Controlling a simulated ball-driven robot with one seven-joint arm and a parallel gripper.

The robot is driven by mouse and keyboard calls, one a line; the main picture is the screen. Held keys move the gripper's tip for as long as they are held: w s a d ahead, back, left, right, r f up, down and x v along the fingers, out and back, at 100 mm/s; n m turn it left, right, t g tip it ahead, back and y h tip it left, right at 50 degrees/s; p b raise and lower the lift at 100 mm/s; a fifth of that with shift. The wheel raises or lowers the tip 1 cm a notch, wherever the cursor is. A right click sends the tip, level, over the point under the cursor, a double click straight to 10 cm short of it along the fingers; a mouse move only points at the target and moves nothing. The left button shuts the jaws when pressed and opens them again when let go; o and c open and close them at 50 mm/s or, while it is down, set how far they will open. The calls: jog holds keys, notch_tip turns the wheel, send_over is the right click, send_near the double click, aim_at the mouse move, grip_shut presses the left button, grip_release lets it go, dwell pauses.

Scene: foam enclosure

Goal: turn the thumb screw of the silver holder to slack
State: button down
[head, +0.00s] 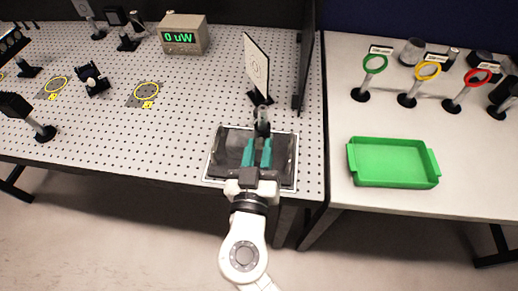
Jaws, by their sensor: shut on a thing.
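My gripper (258,142), with two teal fingers, reaches over the front of the perforated bench. It is shut at the near side of the silver holder (262,122), a small upright grey cylinder just beyond the fingertips. The thumb screw lies between the fingertips and is too small and covered to make out, so its turn cannot be told. A dark tray-like mat (228,152) with a pale border lies under the fingers.
A white card (257,66) on a dark base stands close behind the holder, with a tall black panel (305,65) to its right. A power meter (183,35) reads 0 uW. A green tray (393,163) and coloured ring mounts stand on the right table.

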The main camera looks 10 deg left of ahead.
jog(key=n+b, duration=0.1)
jog(key=n, duration=0.3)
jog(key=shift+b, duration=0.3)
jog(key=n, duration=0.6)
jog(key=n+p, duration=0.2)
jog(key=n, duration=0.3)
jog(key=shift+r, duration=0.1)
jog(key=shift+n+p, duration=0.95)
jog(key=shift+n, duration=1.55)
jog(key=c, duration=0.9)
grip_release()
jog(key=s+b, duration=0.1)
jog(key=s, duration=0.4)
jog(key=s+b, duration=0.1)
jog(key=s, duration=0.4)
jog(key=shift+s+a, duration=0.2)
jog(key=shift+s, duration=0.2)
